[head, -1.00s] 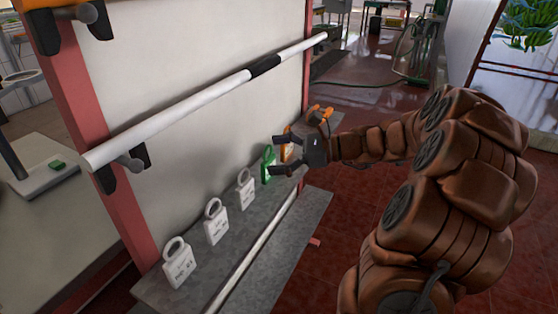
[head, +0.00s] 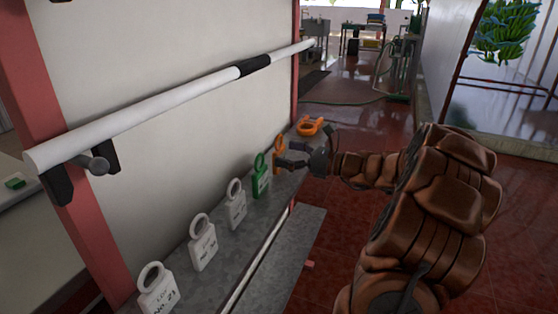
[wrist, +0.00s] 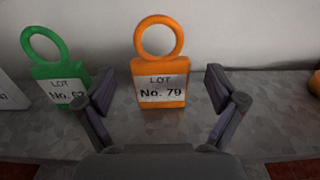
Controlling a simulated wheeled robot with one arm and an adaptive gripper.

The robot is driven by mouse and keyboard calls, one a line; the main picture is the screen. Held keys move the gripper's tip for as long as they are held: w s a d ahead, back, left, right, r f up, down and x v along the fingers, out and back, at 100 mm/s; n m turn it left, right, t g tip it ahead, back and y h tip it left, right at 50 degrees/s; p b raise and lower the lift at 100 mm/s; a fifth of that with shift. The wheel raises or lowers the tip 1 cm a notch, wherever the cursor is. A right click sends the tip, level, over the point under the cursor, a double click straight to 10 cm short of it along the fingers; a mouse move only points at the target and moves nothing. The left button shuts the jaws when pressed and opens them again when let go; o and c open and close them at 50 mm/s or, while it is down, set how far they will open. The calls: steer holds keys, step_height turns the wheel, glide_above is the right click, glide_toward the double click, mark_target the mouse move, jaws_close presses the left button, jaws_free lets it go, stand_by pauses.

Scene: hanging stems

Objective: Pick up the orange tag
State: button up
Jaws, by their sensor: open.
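The orange tag (wrist: 160,66) stands upright on the shelf in the middle of the wrist view, its ring on top and a white label reading "LOT No. 79" facing me. In the head view the orange tag (head: 279,142) is partly hidden behind my gripper (head: 281,158). My gripper, also in the wrist view (wrist: 160,92), is open with one finger to each side of the tag. The fingers look apart from it, and nothing is held.
A green tag (head: 261,180) stands just left of the orange one, also in the wrist view (wrist: 62,88). Several white tags (head: 203,245) line the grey shelf (head: 190,285). Another orange item (head: 309,127) lies beyond, to the right. A white rail (head: 150,113) runs above.

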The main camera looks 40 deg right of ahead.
mark_target(279, 136)
steer(key=shift+x, duration=1.25)
steer(key=shift+c, duration=0.2)
steer(key=c, duration=1)
steer(key=shift+o, duration=0.2)
steer(key=shift+r, duration=0.1)
steer(key=shift+r, duration=0.55)
step_height(279, 136, up, 3)
steer(key=shift+f+p, duration=0.15)
steer(key=shift+p, duration=0.45)
steer(key=s+a, duration=0.3)
steer(key=s, duration=0.4)
steer(key=s+a+r+p, duration=0.1)
steer(key=s+a, duration=0.1)
steer(key=s, duration=0.6)
steer(key=shift+a, duration=0.4)
